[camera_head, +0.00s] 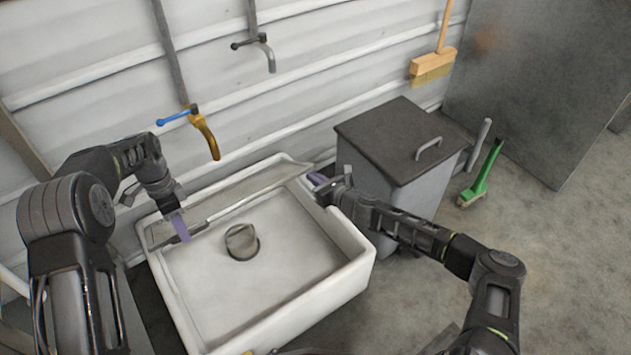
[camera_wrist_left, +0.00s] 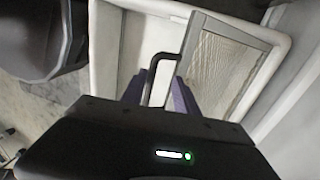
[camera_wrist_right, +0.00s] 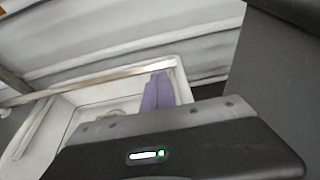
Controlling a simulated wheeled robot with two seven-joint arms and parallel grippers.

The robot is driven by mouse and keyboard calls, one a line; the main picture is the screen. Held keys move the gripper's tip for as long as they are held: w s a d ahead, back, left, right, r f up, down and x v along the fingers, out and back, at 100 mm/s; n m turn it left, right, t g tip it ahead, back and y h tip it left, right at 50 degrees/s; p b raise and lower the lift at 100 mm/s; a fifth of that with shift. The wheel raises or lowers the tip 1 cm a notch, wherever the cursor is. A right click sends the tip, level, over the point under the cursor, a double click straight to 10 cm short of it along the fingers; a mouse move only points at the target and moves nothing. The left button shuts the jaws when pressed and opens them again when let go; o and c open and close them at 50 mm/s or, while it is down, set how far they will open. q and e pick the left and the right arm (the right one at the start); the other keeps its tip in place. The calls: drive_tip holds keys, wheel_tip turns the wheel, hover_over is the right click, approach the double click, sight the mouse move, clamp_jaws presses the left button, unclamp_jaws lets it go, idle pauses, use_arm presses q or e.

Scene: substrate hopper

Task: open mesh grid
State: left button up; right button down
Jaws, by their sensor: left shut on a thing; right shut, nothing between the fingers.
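The mesh grid (camera_head: 240,192) is a framed panel along the back of the white sink (camera_head: 352,243). It shows as a narrow slanted strip in the head view and seems tilted up, with the basin in front uncovered. Its mesh (camera_wrist_left: 222,68) shows clearly in the left wrist view. My left gripper (camera_head: 181,229) is at the grid's left part, its purple fingers shut on the grid's dark bent handle (camera_wrist_left: 161,68). My right gripper (camera_head: 317,179) is shut and empty by the sink's back right corner, near the grid's right end. Its closed fingers show in the right wrist view (camera_wrist_right: 157,92).
A metal drain piece (camera_head: 241,241) stands on the basin floor. A yellow tap (camera_head: 207,137) with a blue lever is on the wall above the left of the sink. A grey lidded bin (camera_head: 400,140) stands right of the sink. A green brush (camera_head: 483,178) stands beyond it.

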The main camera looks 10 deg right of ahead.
use_arm(q)
drive_tip(key=shift+o, duration=0.5)
drive_tip(key=shift+a+f, duration=0.3)
drive_tip(key=shift+f, duration=0.1)
use_arm(e)
drive_tip(key=shift+w+a+r, duration=0.15)
drive_tip(key=shift+w+r, duration=0.1)
drive_tip(key=shift+r, duration=0.15)
use_arm(q)
wheel_tip(320, 180, up, 8)
drive_tip(key=w, duration=0.1)
drive_tip(key=shift+w, duration=0.3)
use_arm(e)
drive_tip(key=shift+f, duration=0.3)
use_arm(q)
drive_tip(key=shift+f, duration=0.15)
